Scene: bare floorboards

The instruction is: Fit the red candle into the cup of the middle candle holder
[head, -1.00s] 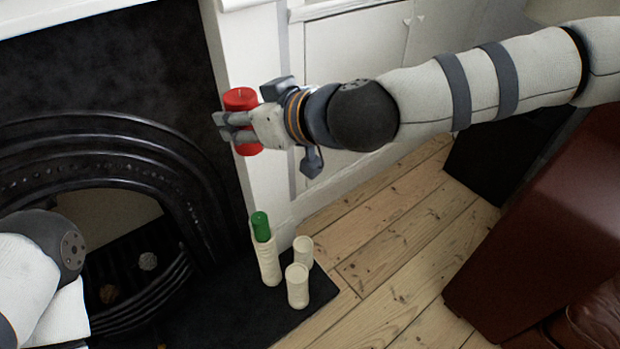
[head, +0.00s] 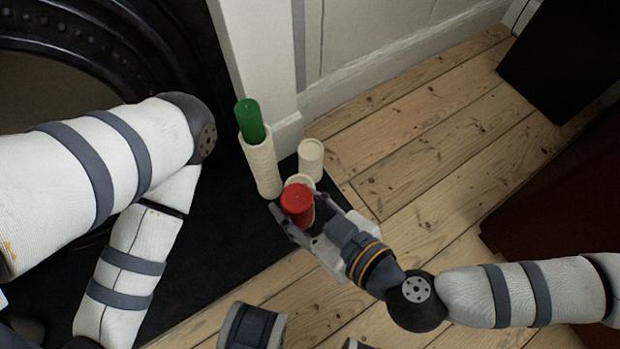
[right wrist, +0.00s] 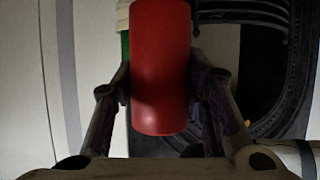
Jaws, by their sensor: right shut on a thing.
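My right gripper (head: 301,213) is shut on the red candle (head: 297,199), which is roughly upright. The candle also fills the middle of the right wrist view (right wrist: 160,70), between the two fingers. Three cream holders stand together in the head view. The tall left one (head: 261,168) carries a green candle (head: 249,120). The back right one (head: 311,161) has nothing standing in it. The front one (head: 300,181) shows only its rim behind the red candle; I cannot tell whether they touch.
The holders stand on a dark hearth slab (head: 220,235) beside a white fireplace surround (head: 258,60). The green candle and tall holder stand close to the left of my right gripper. Bare floorboards (head: 430,150) lie to the right. A dark red piece of furniture (head: 560,190) stands far right.

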